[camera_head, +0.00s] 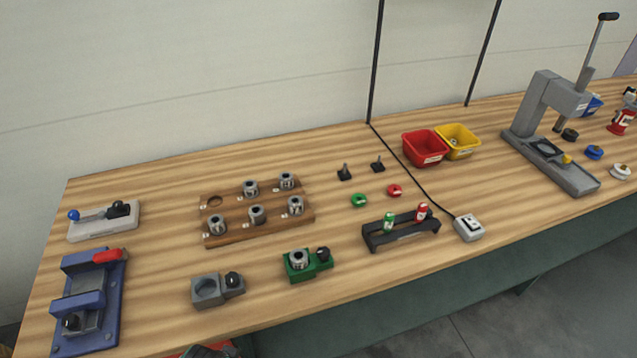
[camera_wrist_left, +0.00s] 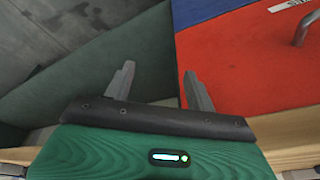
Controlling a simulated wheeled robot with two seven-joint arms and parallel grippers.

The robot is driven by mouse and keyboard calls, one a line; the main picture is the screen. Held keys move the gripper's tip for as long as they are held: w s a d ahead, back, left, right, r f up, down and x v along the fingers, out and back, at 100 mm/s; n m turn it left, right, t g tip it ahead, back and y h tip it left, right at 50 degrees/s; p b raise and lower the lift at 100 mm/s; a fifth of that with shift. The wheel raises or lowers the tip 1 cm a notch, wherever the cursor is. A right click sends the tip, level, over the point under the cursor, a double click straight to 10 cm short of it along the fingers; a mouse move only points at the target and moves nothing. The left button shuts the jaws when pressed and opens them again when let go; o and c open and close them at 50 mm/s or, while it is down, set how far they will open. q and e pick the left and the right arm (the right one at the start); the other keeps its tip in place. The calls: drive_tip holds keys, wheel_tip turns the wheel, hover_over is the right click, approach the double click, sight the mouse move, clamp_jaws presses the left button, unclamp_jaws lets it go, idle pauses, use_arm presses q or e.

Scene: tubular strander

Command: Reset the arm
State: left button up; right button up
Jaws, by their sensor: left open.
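My left gripper (camera_wrist_left: 160,87) shows in the left wrist view with its two grey fingers spread apart and nothing between them. It points toward the floor and a red panel with a handle, below the wooden edge. In the head view only a small dark and red bit shows at the bottom edge, and I cannot tell what it is. My right gripper is in neither view. The arms are not seen over the workbench (camera_head: 160,270).
The bench carries a wooden block with metal collars (camera_head: 262,229), a green fixture (camera_head: 307,264), a grey fixture (camera_head: 207,290), a blue vise (camera_head: 92,300), a black rack (camera_head: 400,232), a red bin (camera_head: 425,149), a yellow bin (camera_head: 457,142) and a grey lever press (camera_head: 550,125). The red panel (camera_wrist_left: 255,65) is close by.

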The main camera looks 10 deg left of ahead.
use_arm(q)
drive_tip(key=s+f+g, duration=0.1)
drive_tip(key=s+f, duration=0.2)
drive_tip(key=f, duration=0.9)
drive_tip(key=s+f, duration=0.3)
drive_tip(key=f, duration=0.9)
drive_tip(key=s+a+f, duration=0.2)
drive_tip(key=s+f, duration=0.5)
drive_tip(key=s, duration=0.1)
drive_tip(key=s+a+f+g, duration=0.1)
drive_tip(key=s+f, duration=0.6)
drive_tip(key=s, duration=0.1)
drive_tip(key=shift+a+f, duration=0.25)
drive_tip(key=shift+a, duration=0.1)
drive_tip(key=shift+s, duration=0.1)
